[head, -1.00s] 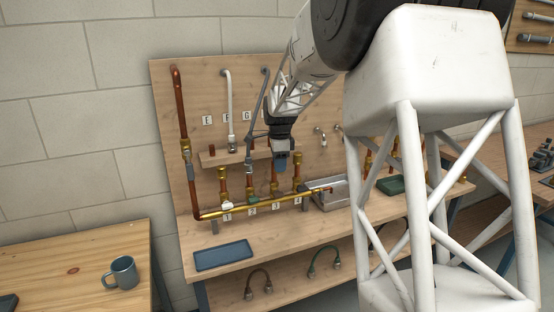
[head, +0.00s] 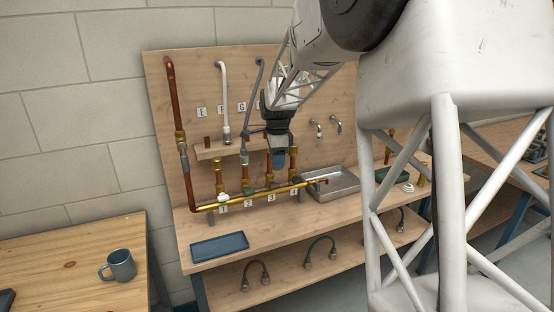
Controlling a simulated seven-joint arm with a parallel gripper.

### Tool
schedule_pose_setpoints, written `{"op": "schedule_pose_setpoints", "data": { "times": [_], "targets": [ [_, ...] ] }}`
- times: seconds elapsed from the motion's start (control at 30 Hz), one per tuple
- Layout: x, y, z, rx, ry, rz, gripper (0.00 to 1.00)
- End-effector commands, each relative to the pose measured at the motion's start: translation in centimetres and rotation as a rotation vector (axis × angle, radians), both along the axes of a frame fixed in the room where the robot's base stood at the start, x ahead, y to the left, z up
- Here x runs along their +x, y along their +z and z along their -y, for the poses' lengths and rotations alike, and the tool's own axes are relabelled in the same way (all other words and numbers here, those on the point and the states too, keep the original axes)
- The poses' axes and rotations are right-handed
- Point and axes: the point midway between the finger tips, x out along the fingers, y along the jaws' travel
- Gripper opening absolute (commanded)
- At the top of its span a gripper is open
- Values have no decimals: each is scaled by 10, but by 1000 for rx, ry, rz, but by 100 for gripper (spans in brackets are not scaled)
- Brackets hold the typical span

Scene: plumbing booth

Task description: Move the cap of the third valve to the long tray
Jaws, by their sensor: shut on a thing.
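My gripper (head: 279,166) points down at the top of the third copper riser (head: 271,179), above the label 3. It is shut, and the cap of the third valve is hidden by the fingers and too small to make out. Other brass-topped risers stand beside it, the first (head: 219,178) to the left and the fourth (head: 293,160) close to the right. A long, shallow blue tray (head: 219,247) lies empty on the bench at the front left.
A brass pipe (head: 240,202) runs across in front of the risers. A wooden shelf (head: 213,150) and grey pipes stand behind. A metal basin (head: 333,185) lies to the right. A mug (head: 120,265) stands on the left table. The bench between pipe and tray is clear.

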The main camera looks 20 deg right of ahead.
Motion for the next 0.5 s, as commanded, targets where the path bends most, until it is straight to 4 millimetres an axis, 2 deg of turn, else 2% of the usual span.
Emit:
{"op": "schedule_pose_setpoints", "data": {
  "times": [0.5],
  "targets": [
    [0, 7, 0, 0, 0, 1, 16]
  ]
}}
